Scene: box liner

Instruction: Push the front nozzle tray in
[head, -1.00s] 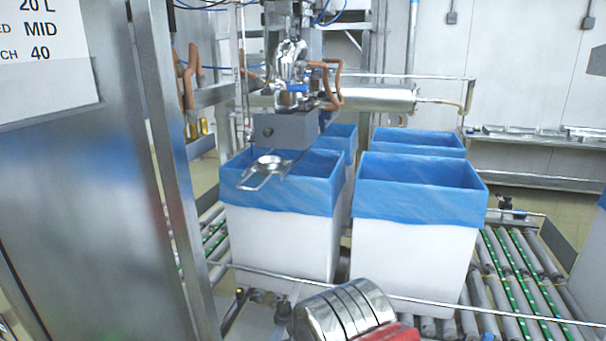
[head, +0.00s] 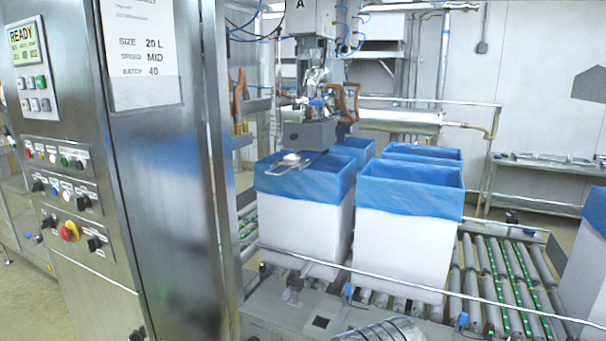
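The front nozzle tray (head: 290,162) is a small thin metal tray with a round silver cup-like part on it and a wire handle at its near end. It sticks out toward me from under the grey nozzle block (head: 309,134), above the open top of the front left lined box (head: 300,220). Its far end is hidden under the block. My gripper is not in view. A silver ribbed round part shows at the bottom edge, perhaps part of my arm, well below and apart from the tray.
A steel control cabinet (head: 165,200) with a READY display stands at the left, its post near the boxes. A second lined box (head: 405,240) stands to the right on the roller conveyor (head: 500,270). A thin metal rail (head: 400,292) crosses in front of both.

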